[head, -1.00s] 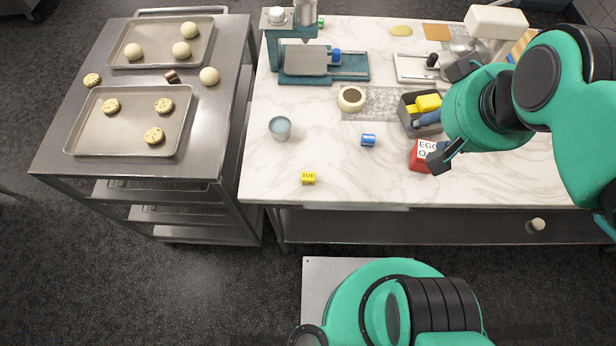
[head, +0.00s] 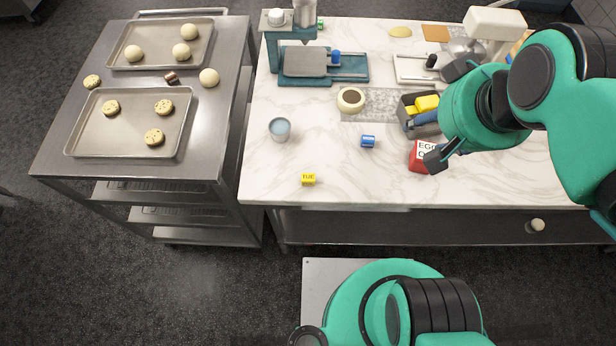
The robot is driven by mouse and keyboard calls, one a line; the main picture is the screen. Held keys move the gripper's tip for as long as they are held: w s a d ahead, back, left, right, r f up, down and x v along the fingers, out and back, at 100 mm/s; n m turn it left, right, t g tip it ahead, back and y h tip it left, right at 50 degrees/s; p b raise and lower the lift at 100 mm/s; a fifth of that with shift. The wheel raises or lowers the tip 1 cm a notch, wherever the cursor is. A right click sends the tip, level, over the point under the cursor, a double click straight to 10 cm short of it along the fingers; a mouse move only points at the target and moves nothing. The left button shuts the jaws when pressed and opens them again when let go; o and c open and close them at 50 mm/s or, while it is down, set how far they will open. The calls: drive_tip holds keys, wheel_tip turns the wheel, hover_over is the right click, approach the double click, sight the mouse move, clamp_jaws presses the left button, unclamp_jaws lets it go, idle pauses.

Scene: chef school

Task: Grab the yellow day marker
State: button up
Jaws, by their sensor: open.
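The yellow day marker (head: 308,180) is a small cube lettered "TUE". It sits on the white marble counter (head: 340,190) near the front edge, left of centre. A blue day marker (head: 368,141) with white lettering stands behind it to the right. My gripper (head: 442,112) is well to the right of the yellow marker, above the counter's right part. Its dark fingers are spread apart and nothing shows between them. My arm hides part of the counter there.
A red and white egg box (head: 421,158) and a grey bin (head: 409,113) with yellow and blue items stand by my gripper. A cup (head: 280,129) and a round bowl (head: 351,99) stand behind the yellow marker. A steel trolley (head: 60,150) with trays is left. Counter around the marker is clear.

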drive_tip(key=g+p, duration=0.6)
drive_tip(key=p, duration=0.8)
hover_over(309, 177)
wheel_tip(309, 177, down, 11)
drive_tip(key=shift+f, duration=0.35)
wheel_tip(309, 177, down, 7)
drive_tip(key=shift+s+b, duration=0.1)
drive_tip(key=shift+b, duration=0.8)
drive_tip(key=shift+f, duration=0.8)
